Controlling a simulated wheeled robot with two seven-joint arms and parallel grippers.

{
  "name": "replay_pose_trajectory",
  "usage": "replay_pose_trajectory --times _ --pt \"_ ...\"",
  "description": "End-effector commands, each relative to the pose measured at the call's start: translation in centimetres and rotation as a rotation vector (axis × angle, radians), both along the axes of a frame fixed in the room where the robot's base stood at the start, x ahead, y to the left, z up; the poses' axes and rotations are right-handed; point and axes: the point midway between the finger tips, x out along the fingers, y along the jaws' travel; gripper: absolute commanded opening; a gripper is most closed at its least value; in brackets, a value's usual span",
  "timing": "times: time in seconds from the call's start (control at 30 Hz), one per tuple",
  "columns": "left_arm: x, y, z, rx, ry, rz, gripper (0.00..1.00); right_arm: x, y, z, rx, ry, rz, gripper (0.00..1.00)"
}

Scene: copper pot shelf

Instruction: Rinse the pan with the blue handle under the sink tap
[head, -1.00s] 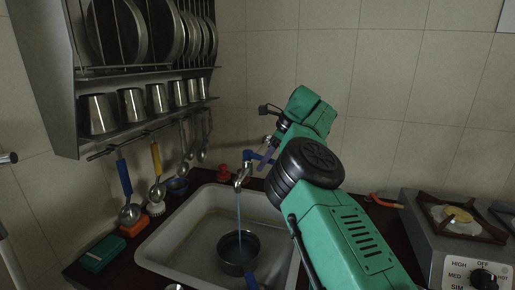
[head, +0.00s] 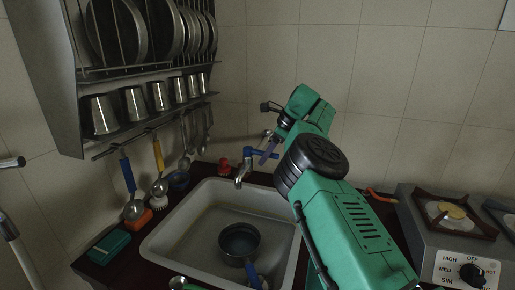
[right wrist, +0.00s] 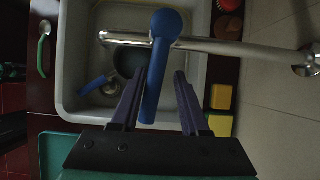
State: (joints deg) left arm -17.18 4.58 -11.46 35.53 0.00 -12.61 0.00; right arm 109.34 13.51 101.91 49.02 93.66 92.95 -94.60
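The pan (head: 239,243) sits in the sink (head: 168,238), its blue handle (head: 252,274) toward the front. It also shows in the right wrist view (right wrist: 127,62), partly hidden by my gripper and the tap lever. The metal tap (head: 241,175) hangs over the sink, with no stream of water visible below it. Its blue lever (head: 263,154) lies between the fingers of my right gripper (right wrist: 159,75) in the right wrist view. The purple fingers are apart, with a gap on each side of the lever.
A rack (head: 120,72) with plates and cups hangs at the left, utensils below it. A gas stove (head: 463,245) stands at the right. A green box (head: 110,246) and an orange item (head: 137,222) lie left of the sink. A red item (head: 225,166) stands behind it.

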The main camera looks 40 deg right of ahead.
Motion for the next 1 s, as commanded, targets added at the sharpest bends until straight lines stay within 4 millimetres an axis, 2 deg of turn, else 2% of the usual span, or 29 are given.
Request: replay_pose_trajectory --times 0.1,0.23,0.3,0.8,1.0 --pt "0.0 0.0 1.7 0.000 0.000 0.000 0.62 0.2 -0.4 0.6 0.001 0.002 0.000 0.45" --pt "0.0 0.0 3.1 0.000 0.000 0.000 0.62 0.5 -0.8 0.6 0.001 0.001 0.000 0.45" --pt "0.0 0.0 2.3 0.000 0.000 0.000 0.62 0.5 -0.7 0.0 0.000 0.000 0.000 0.45" --pt "0.0 0.0 0.4 0.000 0.000 0.000 0.62 0.3 -0.3 -0.1 0.001 0.001 0.000 0.45" --pt "0.0 0.0 0.9 0.000 0.000 0.000 0.62 0.2 -0.3 0.6 0.000 0.000 -0.001 0.45"
